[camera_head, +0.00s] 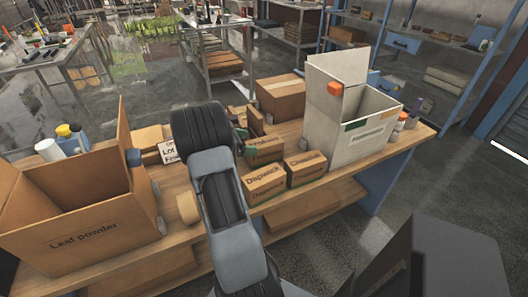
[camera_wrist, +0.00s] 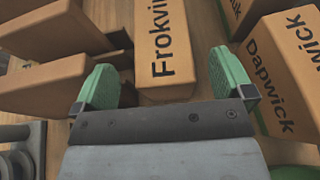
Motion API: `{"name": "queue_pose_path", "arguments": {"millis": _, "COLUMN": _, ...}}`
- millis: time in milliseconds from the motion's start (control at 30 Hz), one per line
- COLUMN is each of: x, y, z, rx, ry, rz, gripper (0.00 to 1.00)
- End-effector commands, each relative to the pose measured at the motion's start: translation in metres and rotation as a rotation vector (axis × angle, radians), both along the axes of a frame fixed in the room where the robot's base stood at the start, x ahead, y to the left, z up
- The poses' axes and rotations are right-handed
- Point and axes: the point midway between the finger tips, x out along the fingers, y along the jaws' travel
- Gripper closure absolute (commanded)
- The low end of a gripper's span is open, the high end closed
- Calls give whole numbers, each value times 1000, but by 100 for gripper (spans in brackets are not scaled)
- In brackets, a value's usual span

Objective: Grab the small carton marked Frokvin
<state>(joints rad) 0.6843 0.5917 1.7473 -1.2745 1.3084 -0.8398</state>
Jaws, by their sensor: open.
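The small brown carton marked Frokvin (camera_wrist: 160,38) shows in the wrist view at top centre, its dark lettering running along its top face. My gripper (camera_wrist: 162,66) is open, with one green finger on each side of the near part of this carton. A gap shows beside the left finger; whether either finger touches the carton I cannot tell.
Dapwick cartons (camera_head: 303,167) stand right of my arm; one (camera_wrist: 278,75) is close to the right finger. Brown cartons (camera_wrist: 50,85) crowd the left finger. A large Leaf powder box (camera_head: 85,232) stands left, a white open box (camera_head: 365,112) right, on the wooden table (camera_head: 180,243).

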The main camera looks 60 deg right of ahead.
Motion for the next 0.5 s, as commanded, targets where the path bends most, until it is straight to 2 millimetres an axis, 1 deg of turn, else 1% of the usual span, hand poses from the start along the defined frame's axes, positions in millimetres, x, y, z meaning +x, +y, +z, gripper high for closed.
{"name": "queue_pose_path", "arguments": {"millis": 33, "x": -7, "y": -5, "z": -2, "rx": 1, "ry": 3, "rz": -5, "gripper": 1}}
{"name": "queue_pose_path", "arguments": {"millis": 200, "x": -20, "y": -21, "z": -10, "rx": 0, "ry": 2, "rz": -4, "gripper": 1}}
{"name": "queue_pose_path", "arguments": {"millis": 333, "x": -26, "y": -28, "z": -15, "rx": 0, "ry": 0, "rz": -4, "gripper": 1}}
{"name": "queue_pose_path", "arguments": {"millis": 500, "x": -27, "y": -29, "z": -15, "rx": 0, "ry": 0, "rz": -2, "gripper": 1}}
